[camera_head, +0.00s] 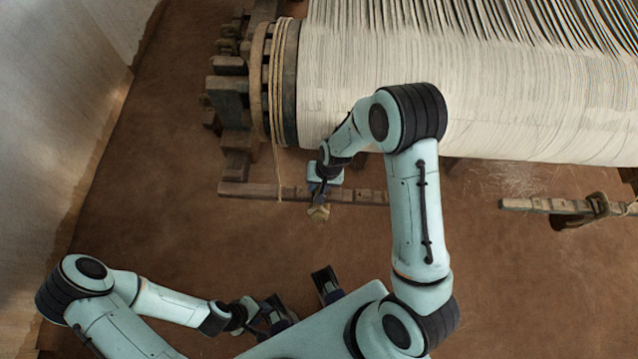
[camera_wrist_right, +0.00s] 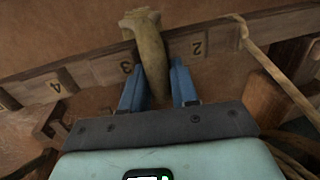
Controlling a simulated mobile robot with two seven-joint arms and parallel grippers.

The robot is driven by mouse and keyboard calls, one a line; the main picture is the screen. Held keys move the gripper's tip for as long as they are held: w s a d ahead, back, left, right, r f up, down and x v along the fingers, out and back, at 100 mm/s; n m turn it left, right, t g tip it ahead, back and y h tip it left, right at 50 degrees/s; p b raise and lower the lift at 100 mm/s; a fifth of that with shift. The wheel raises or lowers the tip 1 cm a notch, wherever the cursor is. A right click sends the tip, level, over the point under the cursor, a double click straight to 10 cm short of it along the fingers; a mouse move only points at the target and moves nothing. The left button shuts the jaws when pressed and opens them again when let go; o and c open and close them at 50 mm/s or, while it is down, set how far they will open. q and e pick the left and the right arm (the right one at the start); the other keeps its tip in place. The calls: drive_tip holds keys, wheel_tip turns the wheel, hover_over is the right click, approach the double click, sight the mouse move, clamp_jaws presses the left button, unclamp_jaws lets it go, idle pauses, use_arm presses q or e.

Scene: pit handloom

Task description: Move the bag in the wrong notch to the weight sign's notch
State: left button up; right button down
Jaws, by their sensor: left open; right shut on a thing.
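My right gripper (camera_head: 319,190) is shut on a tan bag (camera_head: 318,213) in front of the notched wooden bar (camera_head: 362,196). In the right wrist view the bag (camera_wrist_right: 147,45) stands between the blue fingers (camera_wrist_right: 157,72), its narrow body crossing the bar between the numbers 3 (camera_wrist_right: 127,68) and 2 (camera_wrist_right: 197,47). I cannot tell whether it touches the bar or sits in a notch. Number 4 (camera_wrist_right: 53,86) is farther left. I cannot make out a weight sign. My left gripper (camera_head: 276,316) is open and empty at lower left, away from the bar.
A rope (camera_head: 277,130) runs from the wooden beam end (camera_head: 262,85) down over the bar. It passes right of number 2 in the wrist view (camera_wrist_right: 270,65). The large warp roll (camera_head: 350,75) is behind. Another bar (camera_head: 535,205) lies at right. The floor in front is clear.

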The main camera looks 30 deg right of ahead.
drive_tip(key=shift+f, duration=0.2)
idle(0.6)
drive_tip(key=c, duration=0.8)
unclamp_jaws()
drive_tip(key=r, duration=0.4)
drive_tip(key=s+d+r+p, duration=0.1)
drive_tip(key=r, duration=0.3)
drive_tip(key=d+r+p, duration=0.1)
drive_tip(key=r, duration=0.4)
drive_tip(key=shift+s+d, duration=0.1)
drive_tip(key=shift+s, duration=0.1)
